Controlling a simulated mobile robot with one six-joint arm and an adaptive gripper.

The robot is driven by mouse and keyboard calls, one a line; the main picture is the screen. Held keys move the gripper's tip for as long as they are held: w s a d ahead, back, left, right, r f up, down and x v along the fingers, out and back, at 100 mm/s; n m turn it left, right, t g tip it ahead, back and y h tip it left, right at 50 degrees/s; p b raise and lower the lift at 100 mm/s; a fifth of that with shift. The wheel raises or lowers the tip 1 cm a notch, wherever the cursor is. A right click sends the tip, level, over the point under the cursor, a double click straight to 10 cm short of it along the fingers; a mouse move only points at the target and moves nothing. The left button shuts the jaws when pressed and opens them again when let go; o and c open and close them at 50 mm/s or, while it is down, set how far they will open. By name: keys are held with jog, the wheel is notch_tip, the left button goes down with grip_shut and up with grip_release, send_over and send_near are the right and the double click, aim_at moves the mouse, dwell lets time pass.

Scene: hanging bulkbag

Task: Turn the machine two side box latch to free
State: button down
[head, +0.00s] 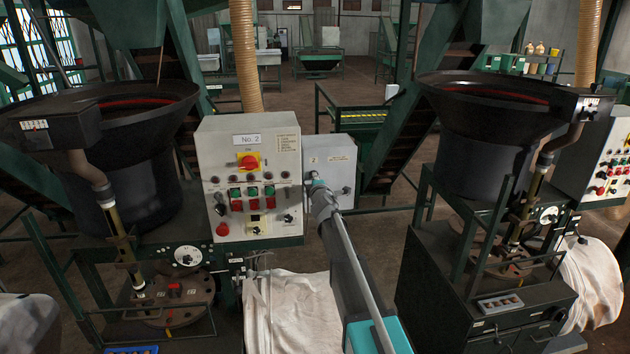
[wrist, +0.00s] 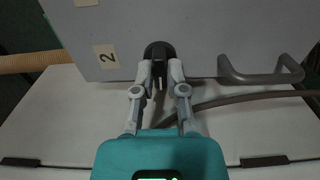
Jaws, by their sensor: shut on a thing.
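The machine two side box (head: 330,158) is a light grey box on the right of the "No. 2" control panel (head: 250,150). In the wrist view its grey face (wrist: 200,35) fills the top, with a tan "2" label (wrist: 107,56). The latch (wrist: 159,50) is a black rounded knob near the lower edge of that face. My gripper (wrist: 160,74) has its two fingers on either side of the latch's lower part, shut on it. In the head view my gripper (head: 318,186) is at the box's lower left front and hides the latch.
A grey bar handle (wrist: 262,78) is on the box face right of the latch. A dark cable (wrist: 235,101) runs below it. Black bowl feeders stand left (head: 120,110) and right (head: 490,105). A white bag (head: 290,310) hangs below the panel.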

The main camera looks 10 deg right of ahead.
jog(key=shift+m, duration=9)
jog(key=c, duration=0.7)
grip_release()
